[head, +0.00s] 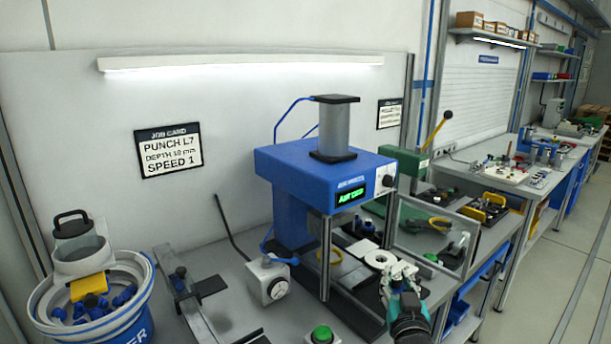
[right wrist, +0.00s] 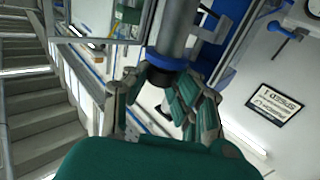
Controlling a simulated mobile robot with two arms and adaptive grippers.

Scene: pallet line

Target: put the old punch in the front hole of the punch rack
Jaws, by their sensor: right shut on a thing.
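My right gripper (head: 401,272) is low in front of the blue press, at the right edge of its bed. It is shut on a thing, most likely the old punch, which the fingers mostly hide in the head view. In the right wrist view the fingers of my right gripper (right wrist: 160,105) stand either side of a small dark part, below a grey cylinder (right wrist: 175,40). A dark block with several dark blue pegs (head: 365,228), perhaps the punch rack, stands behind the press's right side. Its holes are too small to tell. My left gripper is not in view.
The blue press (head: 300,165) stands over the bench, with a clear guard panel (head: 425,240) at its right.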

